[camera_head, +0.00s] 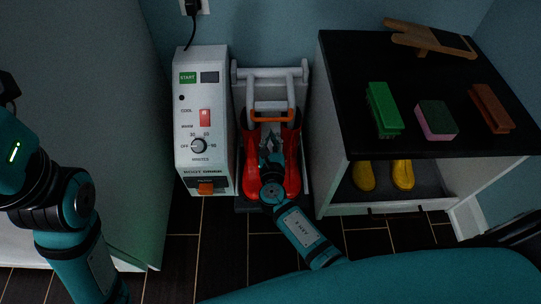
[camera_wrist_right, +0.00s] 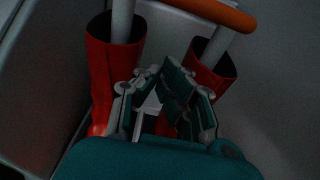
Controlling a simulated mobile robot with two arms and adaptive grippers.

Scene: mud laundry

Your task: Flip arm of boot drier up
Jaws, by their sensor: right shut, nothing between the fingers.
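The boot drier has a white control box (camera_head: 203,125) with a start button and a dial, and a white tube frame (camera_head: 270,72) beside it. Its arm (camera_head: 270,100) is a white bar frame with an orange grip (camera_head: 271,118). Red boots (camera_head: 289,175) stand below it; in the right wrist view, white tubes run into the open tops of the boots (camera_wrist_right: 112,65). The orange grip (camera_wrist_right: 215,12) crosses the top of that view. My right gripper (camera_head: 270,147) is shut and empty, between the boots and below the orange grip, apart from it. My left gripper is out of view.
A dark-topped shelf unit (camera_head: 335,130) stands close on the right, with brushes and a sponge (camera_head: 436,120) on top and yellow shoes (camera_head: 402,174) inside. A pale cabinet side (camera_head: 100,110) is on the left. Dark tiled floor lies in front.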

